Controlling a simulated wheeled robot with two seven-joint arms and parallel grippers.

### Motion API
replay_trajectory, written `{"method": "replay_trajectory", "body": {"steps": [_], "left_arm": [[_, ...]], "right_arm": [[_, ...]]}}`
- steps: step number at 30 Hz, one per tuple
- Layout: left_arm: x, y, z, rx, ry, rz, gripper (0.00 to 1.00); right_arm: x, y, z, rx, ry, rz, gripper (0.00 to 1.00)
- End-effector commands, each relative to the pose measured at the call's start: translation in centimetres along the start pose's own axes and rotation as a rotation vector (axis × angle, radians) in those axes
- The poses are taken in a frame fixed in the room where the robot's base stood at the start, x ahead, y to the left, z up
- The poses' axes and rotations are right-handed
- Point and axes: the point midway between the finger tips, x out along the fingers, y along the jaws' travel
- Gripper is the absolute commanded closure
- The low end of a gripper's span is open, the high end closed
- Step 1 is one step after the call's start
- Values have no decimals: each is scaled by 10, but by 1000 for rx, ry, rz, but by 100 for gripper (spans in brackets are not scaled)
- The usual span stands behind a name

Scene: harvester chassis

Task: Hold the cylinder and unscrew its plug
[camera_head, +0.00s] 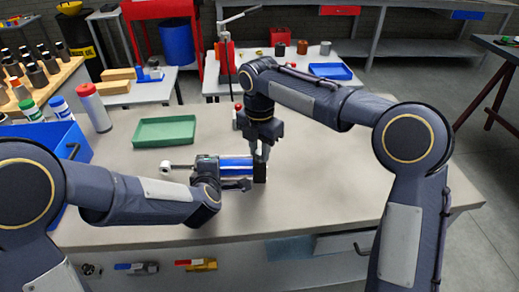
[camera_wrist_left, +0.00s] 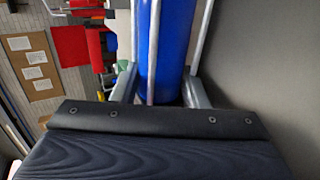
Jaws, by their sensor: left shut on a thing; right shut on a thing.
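A blue cylinder (camera_head: 237,165) lies on its side on the light workbench, with a silver rod and eye end (camera_head: 172,167) pointing left. A dark plug (camera_head: 260,172) is at its right end. My left gripper (camera_head: 240,184) is shut on the cylinder's body from the front; in the left wrist view the blue body (camera_wrist_left: 166,45) runs between its fingers (camera_wrist_left: 155,88). My right gripper (camera_head: 261,155) points down and is shut on the plug at the right end. The fingers partly hide the plug, so its thread cannot be seen.
A green tray (camera_head: 165,131) lies behind the cylinder to the left. A blue bin (camera_head: 68,138) and a grey bottle with a red cap (camera_head: 94,108) stand at the left. The bench right of the cylinder is clear up to its edge.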

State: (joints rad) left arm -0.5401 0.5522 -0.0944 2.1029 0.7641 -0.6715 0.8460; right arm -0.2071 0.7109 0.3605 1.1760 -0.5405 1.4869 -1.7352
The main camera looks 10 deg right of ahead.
Motion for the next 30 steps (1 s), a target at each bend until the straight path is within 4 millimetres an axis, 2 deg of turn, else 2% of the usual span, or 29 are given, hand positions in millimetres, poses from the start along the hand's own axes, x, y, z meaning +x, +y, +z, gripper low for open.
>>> {"method": "replay_trajectory", "body": {"steps": [15,26,30], "left_arm": [[0,-2,0,1,-1,-5,100],[0,-2,0,1,-1,-5,100],[0,-2,0,1,-1,-5,100]], "right_arm": [[-18,0,0,0,-1,2,100],[-20,0,0,0,0,1,100],[-32,1,0,1,-1,5,100]]}}
